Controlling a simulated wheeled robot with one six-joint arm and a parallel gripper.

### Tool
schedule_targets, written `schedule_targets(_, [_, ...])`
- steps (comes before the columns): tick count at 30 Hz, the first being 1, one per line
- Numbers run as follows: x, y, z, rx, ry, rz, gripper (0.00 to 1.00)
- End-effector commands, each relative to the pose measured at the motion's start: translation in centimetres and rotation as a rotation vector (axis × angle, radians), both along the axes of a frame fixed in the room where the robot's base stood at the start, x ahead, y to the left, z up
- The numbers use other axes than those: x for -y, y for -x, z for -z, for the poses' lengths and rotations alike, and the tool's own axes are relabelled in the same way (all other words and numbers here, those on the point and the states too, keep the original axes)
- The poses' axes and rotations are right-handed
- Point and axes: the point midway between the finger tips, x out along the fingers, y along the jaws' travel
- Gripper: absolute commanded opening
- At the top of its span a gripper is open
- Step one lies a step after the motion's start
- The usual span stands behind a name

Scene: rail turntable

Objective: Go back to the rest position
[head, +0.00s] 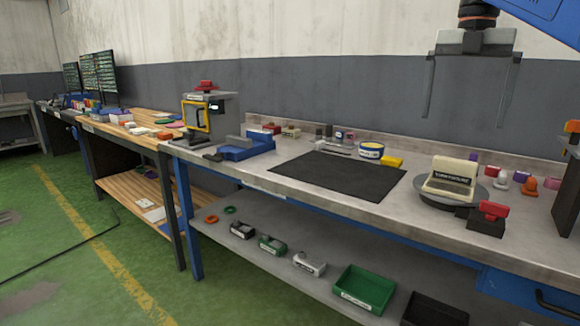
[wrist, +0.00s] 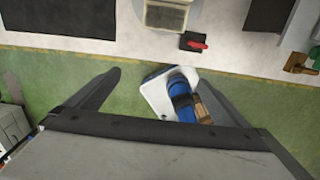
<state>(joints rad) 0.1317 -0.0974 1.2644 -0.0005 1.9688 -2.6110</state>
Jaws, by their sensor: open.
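My gripper (head: 468,118) hangs at the upper right of the head view, fingers pointing down. It is open, with nothing between its two fingers. It is raised above the bench (head: 300,160), apart from everything on it. In the wrist view my open gripper (wrist: 160,85) spans the lower middle, over the green floor. The cream block (wrist: 166,14) shows at the top edge there.
A black block with a red top (head: 488,218) sits just in front of the turntable. A black mat (head: 340,174) lies left of it. A blue vise-like fixture (head: 243,148) and a grey machine (head: 208,115) stand farther left. A green bin (head: 363,289) is on the lower shelf.

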Motion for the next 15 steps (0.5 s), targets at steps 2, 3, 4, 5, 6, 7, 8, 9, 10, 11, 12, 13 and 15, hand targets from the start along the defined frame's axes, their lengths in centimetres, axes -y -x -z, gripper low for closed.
schedule_targets(2, [-0.1,0.3,0.4,0.003,0.001,0.031,1.00])
schedule_targets(3, [-0.2,0.4,0.6,0.007,0.001,0.049,1.00])
schedule_targets(4, [-0.2,0.4,0.7,0.010,0.001,0.062,1.00])
schedule_targets(5, [-0.2,0.5,0.9,0.012,0.001,0.076,1.00])
schedule_targets(6, [-0.3,0.6,1.1,0.015,0.000,0.097,1.00])
schedule_targets(7, [-0.4,0.7,1.3,0.017,0.001,0.112,1.00])
schedule_targets(8, [-0.4,0.8,1.5,0.020,0.001,0.130,1.00])
schedule_targets(9, [-0.5,1.0,1.8,0.025,0.000,0.154,1.00])
schedule_targets(10, [-0.6,1.2,2.0,0.028,0.000,0.175,1.00])
schedule_targets(11, [-0.6,1.3,2.3,0.031,0.000,0.196,1.00])
schedule_targets(12, [-0.7,1.4,2.7,0.037,-0.001,0.226,1.00])
schedule_targets(13, [-0.8,1.6,2.9,0.041,-0.002,0.250,1.00])
schedule_targets(15, [-1.0,2.0,3.6,0.052,-0.004,0.310,1.00])
